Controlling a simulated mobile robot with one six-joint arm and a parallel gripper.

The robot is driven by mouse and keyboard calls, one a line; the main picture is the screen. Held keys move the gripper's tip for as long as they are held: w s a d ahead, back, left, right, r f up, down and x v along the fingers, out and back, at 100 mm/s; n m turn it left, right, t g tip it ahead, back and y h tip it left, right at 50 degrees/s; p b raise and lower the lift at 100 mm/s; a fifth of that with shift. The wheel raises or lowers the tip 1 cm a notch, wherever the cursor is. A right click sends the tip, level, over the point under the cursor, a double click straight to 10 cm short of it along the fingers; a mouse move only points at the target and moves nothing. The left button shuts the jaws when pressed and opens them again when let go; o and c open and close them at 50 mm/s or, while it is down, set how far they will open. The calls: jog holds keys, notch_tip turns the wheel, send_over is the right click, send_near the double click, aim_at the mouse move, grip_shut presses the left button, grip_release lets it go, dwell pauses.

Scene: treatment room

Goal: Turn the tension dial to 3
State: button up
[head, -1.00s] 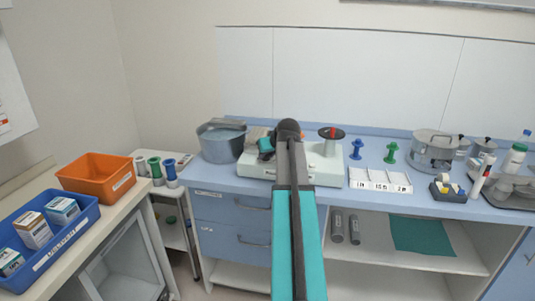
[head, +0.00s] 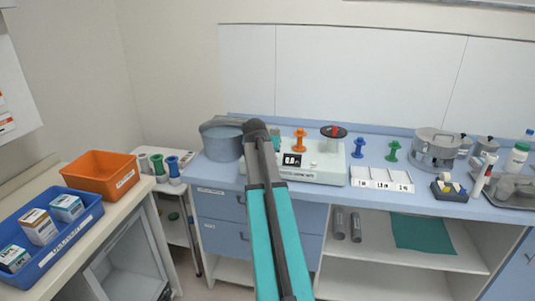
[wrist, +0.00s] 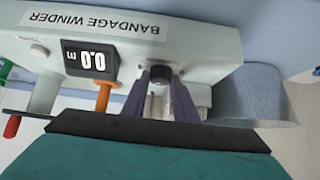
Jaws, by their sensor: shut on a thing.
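The tension dial (wrist: 159,74) is a small black knob on the front face. My gripper (wrist: 158,83) is shut on the dial, a dark finger on each side. No dial numbers or pointer can be read. In the head view my arm hides the dial and fingers.
A grey pot (head: 222,142) stands close left of the winder. Blue (head: 358,148) and green spools (head: 392,151) and a white tray (head: 382,184) are to the right. Orange (head: 100,176) and blue bins (head: 48,236) sit on the left counter.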

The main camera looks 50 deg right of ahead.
jog(key=m+g+b, duration=0.1)
jog(key=m+g, duration=0.1)
jog(key=w+m+g+h+b, duration=0.1)
jog(key=m+g, duration=0.1)
jog(key=m, duration=0.1)
jog(key=shift+f+b, duration=0.1)
jog(key=shift+b, duration=0.25)
jog(key=m+g+b, duration=0.1)
jog(key=m+g, duration=0.1)
jog(key=shift+m, duration=0.8)
jog(key=shift+s+g, duration=0.1)
jog(key=shift+g, duration=0.4)
jog(key=o, duration=1.1)
jog(key=shift+c, duration=0.2)
jog(key=shift+w+a+r, duration=0.15)
jog(key=shift+w+r, duration=0.05)
jog(key=shift+r, duration=0.05)
jog(key=shift+w+a+r, duration=0.1)
jog(key=shift+a+r, duration=0.25)
jog(key=shift+r, duration=0.1)
jog(key=s+p+v, duration=0.1)
jog(key=p+v, duration=0.1)
jog(key=v, duration=0.4)
jog(key=shift+w+a, duration=0.25)
jog(key=shift+w, duration=0.05)
